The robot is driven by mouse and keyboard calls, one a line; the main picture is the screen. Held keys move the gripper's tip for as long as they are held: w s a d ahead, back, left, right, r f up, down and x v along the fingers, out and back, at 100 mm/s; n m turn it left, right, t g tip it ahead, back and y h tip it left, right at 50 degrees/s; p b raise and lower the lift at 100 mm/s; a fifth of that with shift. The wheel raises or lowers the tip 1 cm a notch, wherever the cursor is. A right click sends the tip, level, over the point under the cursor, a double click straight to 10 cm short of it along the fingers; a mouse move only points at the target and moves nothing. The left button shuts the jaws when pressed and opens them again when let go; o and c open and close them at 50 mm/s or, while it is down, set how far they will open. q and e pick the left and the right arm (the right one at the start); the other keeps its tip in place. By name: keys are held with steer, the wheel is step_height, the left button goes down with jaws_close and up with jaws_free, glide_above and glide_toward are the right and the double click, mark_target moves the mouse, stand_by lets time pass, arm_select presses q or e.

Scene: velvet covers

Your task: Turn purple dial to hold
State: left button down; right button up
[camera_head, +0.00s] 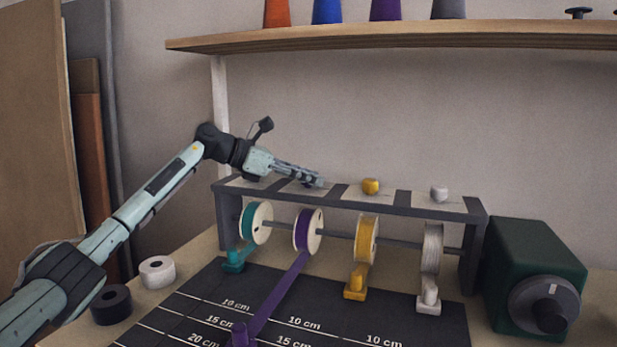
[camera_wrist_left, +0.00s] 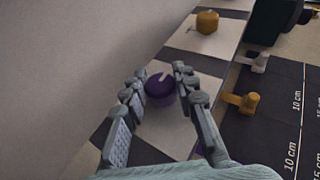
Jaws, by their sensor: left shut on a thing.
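The purple dial (camera_wrist_left: 160,90) sits on a pale panel on top of the ribbon rack (camera_head: 400,207). A white pointer mark shows on its top, slanting up and to the right in the left wrist view. My left gripper (camera_head: 318,181) is at the dial, with its fingers closed on either side of it; they also show in the left wrist view (camera_wrist_left: 158,76). In the head view the fingers mostly hide the dial. Below, the purple spool (camera_head: 301,230) has its purple ribbon (camera_head: 278,296) drawn out across the dark mat to a purple clip (camera_head: 240,336). My right gripper is not in view.
A yellow dial (camera_head: 370,186) and a white dial (camera_head: 439,194) stand to the right on the rack. Teal, yellow and white spools hang below. A green box (camera_head: 535,255) with a dark knob stands right. Black and white rolls lie left. A shelf (camera_head: 400,35) runs above.

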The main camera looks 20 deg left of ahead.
arm_select(q)
steer(key=c, duration=1.2)
jaws_free()
steer(key=shift+o, duration=0.2)
steer(key=v, duration=1.2)
steer(key=shift+a, duration=0.1)
